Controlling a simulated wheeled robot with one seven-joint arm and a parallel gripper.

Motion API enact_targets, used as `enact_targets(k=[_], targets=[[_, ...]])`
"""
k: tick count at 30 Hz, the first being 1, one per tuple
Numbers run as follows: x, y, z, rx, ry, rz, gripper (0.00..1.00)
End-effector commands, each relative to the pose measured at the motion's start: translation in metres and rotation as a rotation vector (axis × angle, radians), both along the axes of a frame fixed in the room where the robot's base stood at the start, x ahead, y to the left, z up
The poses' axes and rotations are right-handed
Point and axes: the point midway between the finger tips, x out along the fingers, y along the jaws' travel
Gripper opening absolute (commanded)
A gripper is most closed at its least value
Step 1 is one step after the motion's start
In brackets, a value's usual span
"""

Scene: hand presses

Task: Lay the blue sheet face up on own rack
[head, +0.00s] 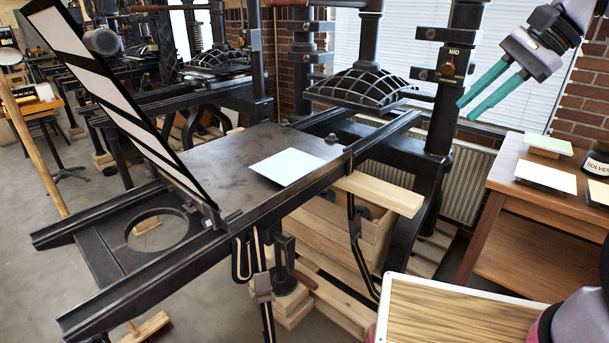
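A pale bluish-white sheet (288,166) lies flat on the dark metal bed (225,175) of the hand press. It is the only sheet on the bed; I cannot tell which face is up. My gripper (468,110) is at the upper right with two teal fingers pointing down and left. A gap shows between them and nothing is held. It is well above and right of the sheet. On the wooden table at the right are a pale green sheet (546,143), a cream sheet (545,177) and a part-cut-off yellowish one (599,191), apparently on low supports.
The press's framed flap (118,100) stands tilted up at the left of the bed. The domed platen (360,88) and dark uprights stand behind. A solvent container (597,165) is on the wooden table (505,175). A white-rimmed wood-grained board (450,310) is at lower right.

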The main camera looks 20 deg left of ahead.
Motion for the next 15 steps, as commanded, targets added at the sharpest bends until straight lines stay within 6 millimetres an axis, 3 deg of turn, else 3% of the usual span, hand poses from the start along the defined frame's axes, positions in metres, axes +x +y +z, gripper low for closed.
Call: enact_targets(k=[1, 6, 15], targets=[[0.004, 0.02, -0.013, 0.061, 0.114, -0.03, 0.24], [0.018, 0.085, -0.039, 0.261, 0.478, -0.164, 0.24], [0.055, 0.181, -0.092, 0.559, 1.142, -0.475, 0.24]])
